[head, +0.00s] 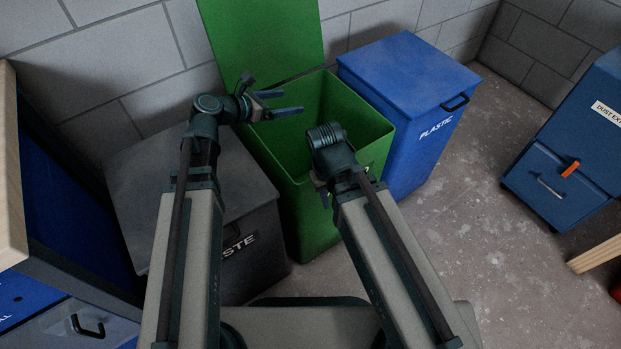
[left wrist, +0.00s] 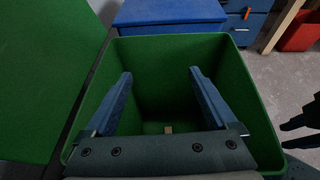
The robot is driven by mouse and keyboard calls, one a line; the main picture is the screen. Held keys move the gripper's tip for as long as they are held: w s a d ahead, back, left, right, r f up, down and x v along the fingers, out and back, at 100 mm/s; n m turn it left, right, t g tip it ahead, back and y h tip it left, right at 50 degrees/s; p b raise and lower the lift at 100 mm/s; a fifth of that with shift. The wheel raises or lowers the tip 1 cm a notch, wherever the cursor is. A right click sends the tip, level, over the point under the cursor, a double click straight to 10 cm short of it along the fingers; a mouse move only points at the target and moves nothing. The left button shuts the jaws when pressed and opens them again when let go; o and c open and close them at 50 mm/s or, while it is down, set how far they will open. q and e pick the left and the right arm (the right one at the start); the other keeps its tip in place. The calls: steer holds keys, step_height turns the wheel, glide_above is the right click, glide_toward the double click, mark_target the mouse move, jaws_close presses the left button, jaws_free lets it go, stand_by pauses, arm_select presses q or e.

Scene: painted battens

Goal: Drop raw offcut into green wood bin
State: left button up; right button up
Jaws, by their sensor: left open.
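The green bin (head: 352,108) stands against the wall with its lid (head: 262,40) raised. My left gripper (head: 287,103) is open and empty over the bin's mouth. In the left wrist view its two blue fingers (left wrist: 161,73) are spread wide, pointing into the green bin (left wrist: 170,48). A small pale tan piece (left wrist: 168,129), seemingly the raw offcut, shows low inside the bin between the fingers, partly hidden by the gripper's body. My right arm ends at the bin's front edge; its gripper is mostly hidden behind its wrist, so its jaws cannot be made out.
A closed blue bin marked PLASTIC (head: 408,75) stands right of the green one. A closed dark grey waste bin (head: 190,185) stands to the left. A blue dust extractor cabinet (head: 570,150) is at the far right. The floor (head: 480,190) between is clear.

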arm_select(q)
steer(key=p+v, duration=0.1)
steer(key=v, duration=0.5)
steer(key=shift+s+a+p, duration=0.2)
steer(key=shift+p, duration=0.2)
